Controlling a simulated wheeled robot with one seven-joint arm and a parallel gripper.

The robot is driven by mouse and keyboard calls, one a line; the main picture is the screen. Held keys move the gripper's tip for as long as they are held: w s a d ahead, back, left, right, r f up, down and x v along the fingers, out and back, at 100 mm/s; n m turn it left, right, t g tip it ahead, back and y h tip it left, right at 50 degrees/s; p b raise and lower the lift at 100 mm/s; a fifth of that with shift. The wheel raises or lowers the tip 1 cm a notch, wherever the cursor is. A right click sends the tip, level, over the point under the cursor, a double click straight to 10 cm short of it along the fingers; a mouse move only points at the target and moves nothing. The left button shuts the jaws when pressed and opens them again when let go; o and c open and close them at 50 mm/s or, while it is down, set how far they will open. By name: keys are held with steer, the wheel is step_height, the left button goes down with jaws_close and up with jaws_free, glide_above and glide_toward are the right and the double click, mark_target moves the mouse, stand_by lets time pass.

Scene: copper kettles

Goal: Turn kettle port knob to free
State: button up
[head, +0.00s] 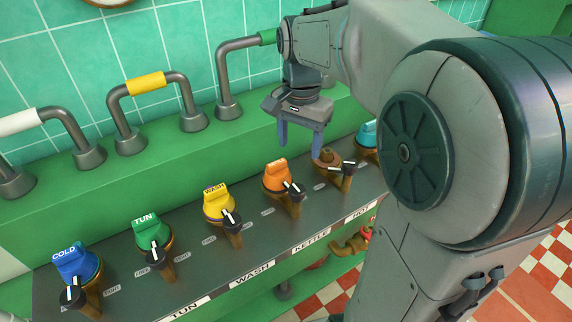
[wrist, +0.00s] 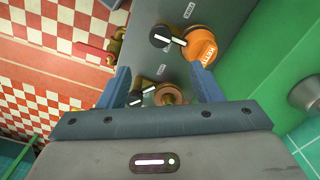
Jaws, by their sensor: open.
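The kettle port has an orange cap (head: 277,177) on a brown fitting, with a black knob (head: 293,190) with a white stripe on its front. In the wrist view the orange cap (wrist: 201,46) reads KETTLE, and the black knob (wrist: 160,36) sits to its left. Small labels flank the knob, too small to read surely. My gripper (head: 300,143) is open and empty, fingers down, above the panel and close to the uncapped copper port (head: 328,160). In the wrist view that copper port (wrist: 170,94) shows between my fingers (wrist: 161,78), and the kettle knob lies beyond the fingertips.
Blue COLD (head: 77,259), green TUN (head: 151,229) and yellow WASH (head: 218,200) ports stand left along the grey panel. A cyan cap (head: 368,135) is partly hidden by my arm. Pipes rise from the green ledge behind. Brass taps (head: 350,245) sit below the panel's front.

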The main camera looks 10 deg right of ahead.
mark_target(297, 189)
step_height(297, 189, down, 14)
steer(key=shift+r+b, duration=0.15)
steer(key=shift+b, duration=0.35)
steer(key=c, duration=1)
